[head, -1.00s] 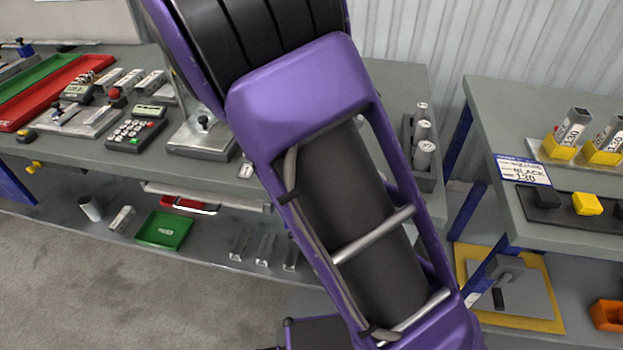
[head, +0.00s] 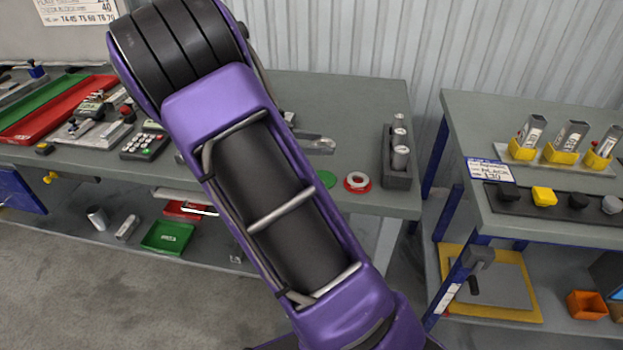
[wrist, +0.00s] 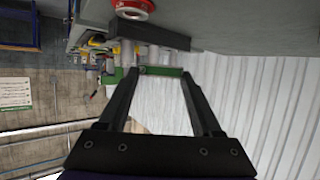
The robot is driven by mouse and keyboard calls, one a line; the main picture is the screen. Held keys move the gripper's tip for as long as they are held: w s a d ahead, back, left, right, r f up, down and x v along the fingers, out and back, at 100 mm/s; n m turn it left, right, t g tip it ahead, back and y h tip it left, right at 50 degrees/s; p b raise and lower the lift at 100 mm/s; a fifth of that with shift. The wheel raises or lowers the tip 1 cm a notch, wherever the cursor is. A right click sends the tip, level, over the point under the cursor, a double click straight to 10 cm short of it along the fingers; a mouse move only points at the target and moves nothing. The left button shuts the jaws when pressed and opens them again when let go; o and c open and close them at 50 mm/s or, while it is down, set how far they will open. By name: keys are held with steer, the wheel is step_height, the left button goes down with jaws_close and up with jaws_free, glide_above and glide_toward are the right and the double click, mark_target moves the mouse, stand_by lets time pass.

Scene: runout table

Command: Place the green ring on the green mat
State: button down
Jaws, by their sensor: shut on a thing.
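In the wrist view my gripper (wrist: 152,80) has its two dark fingers apart, with a thin green band, the green ring (wrist: 160,71), seen edge-on between the tips. Its hole does not show from this angle. In the head view the green mat (head: 326,179) is a flat green disc on the long grey table, just right of my arm, which may cover part of it. My gripper and the held ring do not show in the head view.
A red disc with a white ring-shaped middle (head: 357,183) lies right of the green mat. A dark rack of metal cylinders (head: 398,170) stands beyond it near the table's right end. A second table (head: 550,225) is at the right, past a gap.

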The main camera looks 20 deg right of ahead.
step_height(320, 180, down, 9)
steer(key=shift+f, duration=0.1)
stand_by(0.3)
steer(key=shift+f, duration=0.25)
steer(key=shift+c, duration=0.3)
jaws_free()
steer(key=shift+r, duration=0.1)
